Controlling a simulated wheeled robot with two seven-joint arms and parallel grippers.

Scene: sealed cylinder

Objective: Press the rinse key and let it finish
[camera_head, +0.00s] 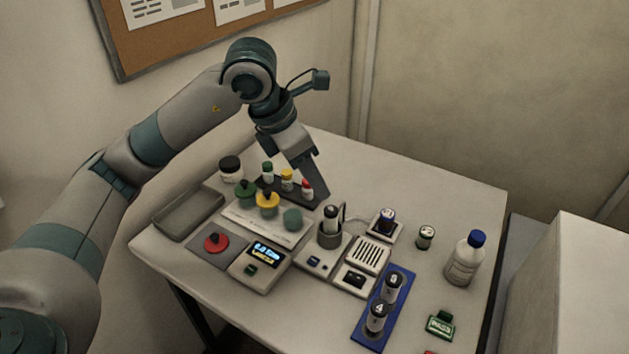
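A grey unit (317,261) has a round well with a dark numbered cylinder (330,215) standing upright in it. A small dark blue key (314,261) is on its front. A vented part (369,256) joins it on the right, with a dark panel (355,279) on its front. Key labels are too small to read, so I cannot tell which is the rinse key. My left gripper (317,196) points down just behind the cylinder, beside a red-capped vial (307,188). Its fingers are seen edge-on, so their opening is unclear. My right gripper is out of view.
A lit display unit (257,270) and a red button (215,242) are at front left. A grey tray (188,213) lies behind them. A blue rack (371,329) holds cylinders. A blue-capped bottle (464,260), a loose cylinder (425,237) and a green tag (440,324) are at right.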

